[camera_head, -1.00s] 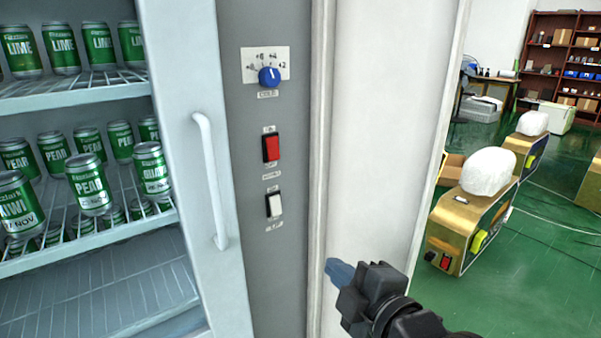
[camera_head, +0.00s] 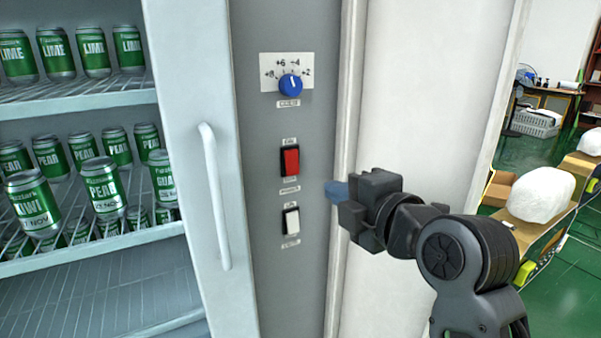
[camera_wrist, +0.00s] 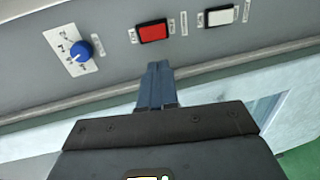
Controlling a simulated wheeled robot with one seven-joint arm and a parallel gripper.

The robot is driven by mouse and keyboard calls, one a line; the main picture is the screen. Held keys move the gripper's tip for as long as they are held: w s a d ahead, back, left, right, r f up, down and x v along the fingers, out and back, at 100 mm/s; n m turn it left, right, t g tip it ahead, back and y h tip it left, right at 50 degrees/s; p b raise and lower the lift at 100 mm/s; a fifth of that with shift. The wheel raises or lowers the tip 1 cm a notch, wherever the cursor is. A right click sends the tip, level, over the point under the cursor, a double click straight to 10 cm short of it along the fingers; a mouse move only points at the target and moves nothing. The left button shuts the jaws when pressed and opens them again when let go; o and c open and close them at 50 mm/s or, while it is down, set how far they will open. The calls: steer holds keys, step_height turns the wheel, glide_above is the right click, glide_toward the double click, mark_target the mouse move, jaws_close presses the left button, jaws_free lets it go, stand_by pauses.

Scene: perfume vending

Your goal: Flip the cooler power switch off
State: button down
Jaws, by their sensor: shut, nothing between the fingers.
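The cooler's grey control panel (camera_head: 262,215) carries a red rocker switch (camera_head: 290,161), with a white rocker switch (camera_head: 291,221) below it and a blue dial (camera_head: 291,85) above. The small labels are too blurred to read. My gripper (camera_head: 332,190) is shut and empty, its blue fingertips to the right of the panel switches, at a height between the red and white ones. In the wrist view the fingertips (camera_wrist: 158,68) point toward the panel, just below the red switch (camera_wrist: 153,32) in the picture. The white switch (camera_wrist: 219,17) is to the right there. The fingers appear apart from both switches.
A white door handle (camera_head: 215,195) stands out left of the panel. Shelves of green cans (camera_head: 103,185) are further left. A raised vertical edge (camera_head: 352,100) borders the panel on the right. A counter with a white lump (camera_head: 541,192) is at the far right.

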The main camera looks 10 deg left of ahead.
mark_target(292, 170)
steer(key=p+x, duration=0.1)
steer(key=x, duration=1.3)
steer(key=shift+p, duration=0.3)
steer(key=b, duration=0.3)
steer(key=shift+w+f+t, duration=0.1)
steer(key=shift+f+t, duration=0.2)
steer(key=shift+f, duration=0.1)
steer(key=shift+r, duration=0.35)
